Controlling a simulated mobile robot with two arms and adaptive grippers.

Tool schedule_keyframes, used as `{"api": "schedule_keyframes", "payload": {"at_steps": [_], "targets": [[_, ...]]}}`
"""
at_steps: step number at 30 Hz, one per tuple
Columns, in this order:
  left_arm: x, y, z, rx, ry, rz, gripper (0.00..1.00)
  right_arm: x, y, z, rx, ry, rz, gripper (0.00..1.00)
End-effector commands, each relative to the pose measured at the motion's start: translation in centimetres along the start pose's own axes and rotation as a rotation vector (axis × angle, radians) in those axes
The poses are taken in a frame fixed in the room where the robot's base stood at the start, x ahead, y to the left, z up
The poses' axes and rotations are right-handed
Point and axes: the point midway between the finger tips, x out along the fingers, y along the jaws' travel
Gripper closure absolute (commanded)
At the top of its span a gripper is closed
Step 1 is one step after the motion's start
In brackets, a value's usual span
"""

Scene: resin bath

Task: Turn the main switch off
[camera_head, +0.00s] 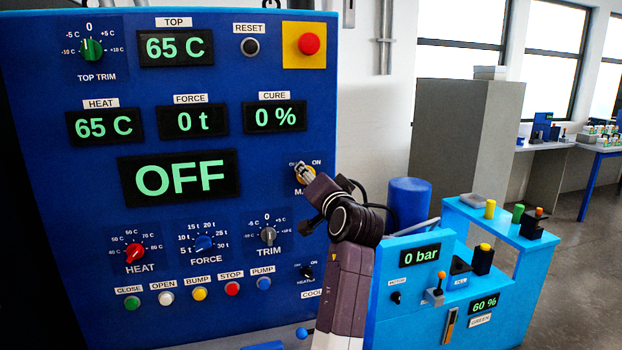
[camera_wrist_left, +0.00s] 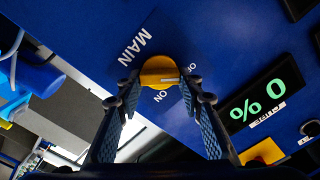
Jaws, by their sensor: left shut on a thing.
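The main switch is a round yellow knob (camera_wrist_left: 159,70) on the blue panel, with MAIN, OFF and ON lettered around it. In the left wrist view, a pale mark on the knob lies toward the OFF lettering. In the head view the switch (camera_head: 308,176) shows only partly behind my gripper. My left gripper (camera_head: 302,171) is at the knob, its fingers shut on it; in the wrist view the fingertips (camera_wrist_left: 160,82) are on either side of the knob. The large panel display (camera_head: 180,178) reads OFF. My right gripper is not in view.
The panel carries several knobs and buttons, with a red emergency button (camera_head: 309,43) at upper right. A light-blue pump unit (camera_head: 445,290) with a lever and displays stands right of my arm, and a blue drum (camera_head: 409,203) behind it. Open floor lies at far right.

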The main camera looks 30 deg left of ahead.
Motion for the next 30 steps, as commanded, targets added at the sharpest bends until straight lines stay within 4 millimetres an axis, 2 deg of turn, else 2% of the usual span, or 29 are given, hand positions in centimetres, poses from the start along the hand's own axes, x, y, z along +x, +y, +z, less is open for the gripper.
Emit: {"api": "schedule_keyframes", "payload": {"at_steps": [2, 3, 8, 17, 20, 30], "targets": [[0.0, 0.3, 0.3, -0.002, -0.007, 0.006, 0.9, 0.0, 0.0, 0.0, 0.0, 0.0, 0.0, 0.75], [0.0, 0.3, 0.3, -0.002, -0.007, 0.006, 0.65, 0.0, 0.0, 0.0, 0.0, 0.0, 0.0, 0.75], [0.0, 0.2, 0.2, -0.001, -0.005, 0.004, 0.48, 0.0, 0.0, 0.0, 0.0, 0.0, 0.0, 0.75], [-0.2, 0.1, 0.1, 0.0, -0.001, 0.002, 0.48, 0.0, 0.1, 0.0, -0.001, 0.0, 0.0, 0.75], [-1.2, 0.2, 0.0, -0.002, 0.0, 0.004, 0.48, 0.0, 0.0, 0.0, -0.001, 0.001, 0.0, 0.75], [-6.5, 0.3, 0.1, -0.001, -0.003, 0.005, 0.48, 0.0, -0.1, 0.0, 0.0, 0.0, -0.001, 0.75]]}}
